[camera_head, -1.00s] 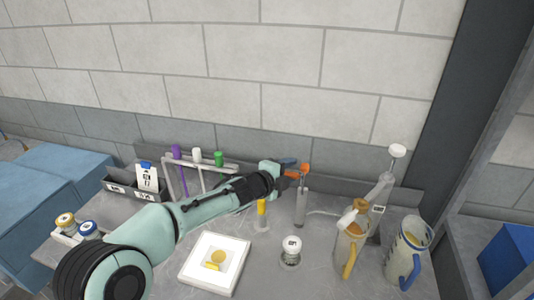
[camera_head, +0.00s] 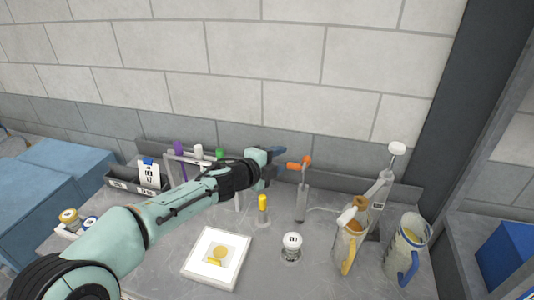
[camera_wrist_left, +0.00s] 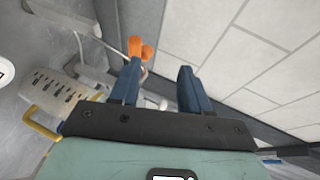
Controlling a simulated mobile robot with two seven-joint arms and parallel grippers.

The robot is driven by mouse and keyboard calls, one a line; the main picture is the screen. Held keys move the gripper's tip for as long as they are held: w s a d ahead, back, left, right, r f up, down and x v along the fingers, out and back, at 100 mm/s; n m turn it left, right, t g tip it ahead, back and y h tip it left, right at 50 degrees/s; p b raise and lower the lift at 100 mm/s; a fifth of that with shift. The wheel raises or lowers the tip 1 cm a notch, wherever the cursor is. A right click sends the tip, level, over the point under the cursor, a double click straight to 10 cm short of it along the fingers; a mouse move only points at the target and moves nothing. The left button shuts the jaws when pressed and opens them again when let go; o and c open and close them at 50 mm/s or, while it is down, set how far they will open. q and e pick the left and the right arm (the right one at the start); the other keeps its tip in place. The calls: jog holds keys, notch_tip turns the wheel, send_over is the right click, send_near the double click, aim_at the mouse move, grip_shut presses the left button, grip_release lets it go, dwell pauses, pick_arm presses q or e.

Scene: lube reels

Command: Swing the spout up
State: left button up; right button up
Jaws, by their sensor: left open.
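An orange swivel piece (camera_head: 300,163) sits on top of a slim grey post (camera_head: 301,202) near the back of the bench; its short arm points left. It also shows in the wrist view (camera_wrist_left: 139,47), beyond the tip of one finger. My left gripper (camera_head: 273,160) is open and empty, just left of the orange piece, with a small gap between them. Its two blue fingers (camera_wrist_left: 158,85) are spread in the wrist view. My right gripper is not in view.
A clear jug with a blue handle (camera_head: 408,250) stands at far right, beside a pump with a white knob (camera_head: 397,149). A white-topped jar (camera_head: 292,246), a yellow-capped vial (camera_head: 263,205) and a white tray (camera_head: 190,266) stand in front. The wall rises close behind.

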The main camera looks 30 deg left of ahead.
pick_arm(q)
jog(key=shift+s+a+r, duration=0.3)
jog(key=shift+s+r, duration=0.45)
jog(key=shift+r, duration=0.2)
jog(key=shift+s+a+r, duration=0.3)
jog(key=shift+s+r, duration=0.45)
jog(key=shift+r, duration=0.15)
jog(key=v, duration=1.3)
jog(key=shift+s, duration=0.2)
